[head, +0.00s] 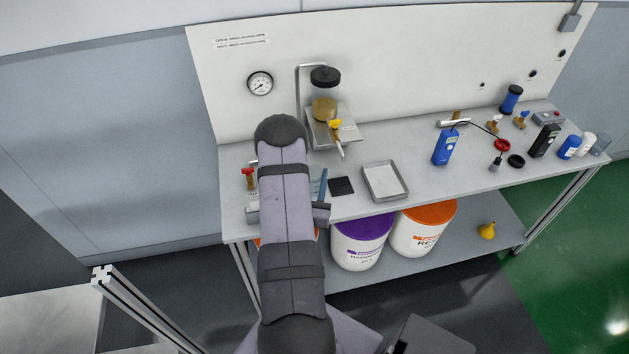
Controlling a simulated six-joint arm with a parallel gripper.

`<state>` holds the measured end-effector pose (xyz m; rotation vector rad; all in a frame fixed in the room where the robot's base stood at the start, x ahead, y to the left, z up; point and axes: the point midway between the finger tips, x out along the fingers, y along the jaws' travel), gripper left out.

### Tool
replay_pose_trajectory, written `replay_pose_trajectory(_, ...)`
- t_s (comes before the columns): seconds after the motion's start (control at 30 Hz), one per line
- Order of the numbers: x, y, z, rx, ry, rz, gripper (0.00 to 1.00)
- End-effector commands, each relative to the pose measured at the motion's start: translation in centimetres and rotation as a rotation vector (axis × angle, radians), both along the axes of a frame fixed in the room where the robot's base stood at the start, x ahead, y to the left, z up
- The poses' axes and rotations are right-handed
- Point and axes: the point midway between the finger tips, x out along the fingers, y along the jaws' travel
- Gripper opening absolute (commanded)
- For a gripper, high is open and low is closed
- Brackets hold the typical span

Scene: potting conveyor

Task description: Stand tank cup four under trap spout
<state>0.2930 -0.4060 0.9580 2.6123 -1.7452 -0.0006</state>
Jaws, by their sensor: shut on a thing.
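The trap (324,110) stands at the back of the bench, an amber vessel with a black top. Its yellow-handled valve (335,124) leads to a downward-slanting spout (340,150). My own arm crosses the left part of the bench and hides most of my gripper; a dark part of it (322,212) shows at the arm's right side. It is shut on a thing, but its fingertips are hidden. A bluish clear piece (318,184) shows beside the arm; I cannot tell whether it is tank cup four or whether it is held. No cup is clearly visible under the spout.
A black square pad (341,186) and a shallow metal tray (385,181) lie on the bench right of my arm. A blue handheld meter (444,146), bottles and a clear beaker (600,145) stand farther right. Purple-lidded (362,250) and orange-lidded (424,235) buckets stand below.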

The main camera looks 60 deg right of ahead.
Motion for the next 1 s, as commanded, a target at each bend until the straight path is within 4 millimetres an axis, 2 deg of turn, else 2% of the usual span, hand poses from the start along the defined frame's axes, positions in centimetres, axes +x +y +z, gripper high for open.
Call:
replay_pose_trajectory(0.17,-1.3,-0.7,-0.7,0.0,0.0,-0.031,0.2)
replay_pose_trajectory(0.27,-3.1,-1.7,-1.5,-0.001,0.0,-0.075,0.2)
replay_pose_trajectory(0.37,-6.0,-3.2,-2.2,-0.003,-0.001,-0.145,0.2)
replay_pose_trajectory(0.57,-14.3,-6.5,-3.2,-0.004,-0.004,-0.336,0.2)
replay_pose_trajectory(0.7,-21.1,-8.0,-3.4,-0.006,-0.002,-0.481,0.2)
replay_pose_trajectory(0.9,-30.2,-8.5,-3.7,-0.007,-0.002,-0.632,0.2)
replay_pose_trajectory(1.0,-33.3,-8.4,-3.8,-0.006,-0.001,-0.648,0.2)
